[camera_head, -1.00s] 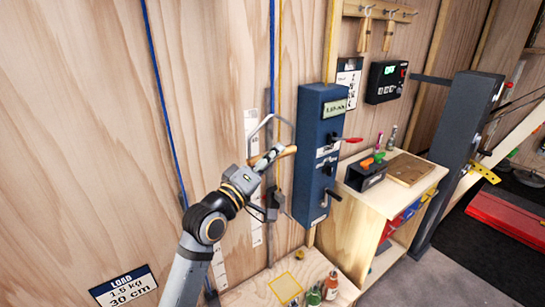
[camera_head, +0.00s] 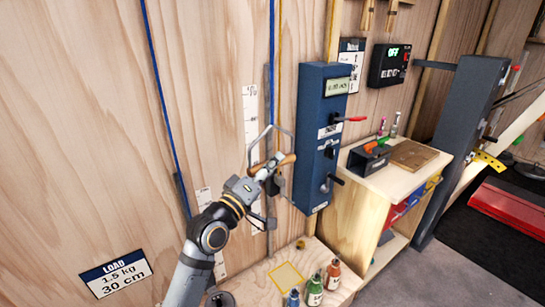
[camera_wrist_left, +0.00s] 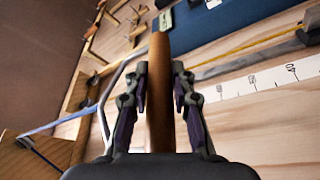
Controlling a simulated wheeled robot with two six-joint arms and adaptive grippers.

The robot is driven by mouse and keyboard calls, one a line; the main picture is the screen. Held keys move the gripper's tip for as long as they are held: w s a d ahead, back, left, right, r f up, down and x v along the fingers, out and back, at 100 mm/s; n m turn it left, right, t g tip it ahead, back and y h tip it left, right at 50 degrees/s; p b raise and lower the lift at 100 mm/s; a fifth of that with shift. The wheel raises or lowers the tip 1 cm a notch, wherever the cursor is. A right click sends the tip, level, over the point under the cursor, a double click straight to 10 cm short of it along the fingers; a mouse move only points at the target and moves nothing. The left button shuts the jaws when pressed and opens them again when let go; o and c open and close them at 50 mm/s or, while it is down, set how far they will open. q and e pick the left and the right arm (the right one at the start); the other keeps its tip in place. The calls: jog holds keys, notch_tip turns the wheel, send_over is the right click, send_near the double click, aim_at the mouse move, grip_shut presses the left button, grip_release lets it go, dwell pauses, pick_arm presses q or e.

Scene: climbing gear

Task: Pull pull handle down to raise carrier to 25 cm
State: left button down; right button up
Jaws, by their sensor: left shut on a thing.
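The pull handle is a brown wooden bar (camera_head: 288,160) with a bent metal bail (camera_head: 272,131) above it. My left gripper (camera_head: 270,168) is shut on the bar, in front of the plywood wall. In the left wrist view the bar (camera_wrist_left: 160,85) runs between the two fingers. White scale strips (camera_head: 250,105) are on the wall behind; one shows 40 in the wrist view (camera_wrist_left: 285,73). I cannot make out the carrier for sure. A sign (camera_head: 116,273) reads LOAD, 1.5 kg, 30 cm. My right gripper is not in view.
A blue box (camera_head: 312,110) with a display and red lever (camera_head: 350,119) stands close right of the handle. Blue ropes (camera_head: 158,90) run down the wall. Below are a wooden shelf (camera_head: 245,287) and several bottles (camera_head: 332,273). A black panel (camera_head: 390,64) reads OFF.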

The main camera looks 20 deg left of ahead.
pick_arm(q)
notch_tip(320, 180, down, 14)
jog(key=b, duration=0.8)
jog(key=shift+f+b, duration=0.15)
jog(key=shift+b, duration=0.25)
jog(key=c, duration=1.4)
grip_release()
jog(key=shift+o, duration=1.4)
jog(key=shift+r, duration=0.2)
jog(key=v, duration=0.7)
jog(key=shift+s, duration=0.2)
jog(key=shift+a+f, duration=0.1)
